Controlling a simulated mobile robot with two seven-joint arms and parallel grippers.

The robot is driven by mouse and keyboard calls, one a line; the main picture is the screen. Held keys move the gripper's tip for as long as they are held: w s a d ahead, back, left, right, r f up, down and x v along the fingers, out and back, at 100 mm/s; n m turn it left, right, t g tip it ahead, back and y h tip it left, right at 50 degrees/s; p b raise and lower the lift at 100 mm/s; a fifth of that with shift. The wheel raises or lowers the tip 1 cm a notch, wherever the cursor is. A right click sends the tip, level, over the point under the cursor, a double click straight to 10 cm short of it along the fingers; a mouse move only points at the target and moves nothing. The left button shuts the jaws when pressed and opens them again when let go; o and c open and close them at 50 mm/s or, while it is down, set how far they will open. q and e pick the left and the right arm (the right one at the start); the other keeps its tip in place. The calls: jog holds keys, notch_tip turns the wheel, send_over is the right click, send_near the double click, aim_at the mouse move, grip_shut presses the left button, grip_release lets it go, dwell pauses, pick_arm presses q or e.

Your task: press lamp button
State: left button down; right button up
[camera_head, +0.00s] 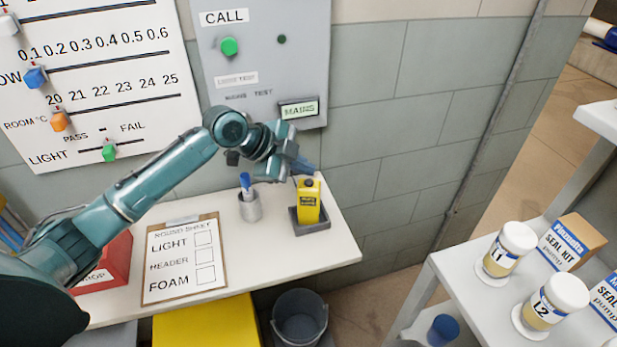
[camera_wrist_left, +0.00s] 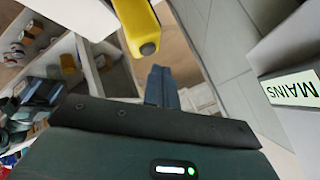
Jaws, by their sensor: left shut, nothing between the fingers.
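A grey wall panel (camera_head: 262,57) carries a green button (camera_head: 229,47) under a CALL label, a small dark green dot (camera_head: 282,39), a faint small label that seems to read LAMP TEST (camera_head: 237,79), and a MAINS display (camera_head: 299,110). The MAINS display also shows at the right of the left wrist view (camera_wrist_left: 292,87). My left gripper (camera_head: 304,166) is shut and empty, just below the panel's lower edge and above the yellow bottle. Its closed fingers show in the left wrist view (camera_wrist_left: 160,86). My left wrist hides part of the panel's lower edge. My right gripper is out of view.
On the white table (camera_head: 250,285) stand a yellow bottle (camera_head: 308,202) in a grey tray, a grey cup (camera_head: 250,208) with a blue pen, and a clipboard (camera_head: 184,262). A slider board (camera_head: 85,75) hangs left. A shelf with jars (camera_head: 508,245) stands right.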

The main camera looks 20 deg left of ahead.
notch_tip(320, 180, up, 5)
jog(key=p, duration=0.4)
dwell(0.4)
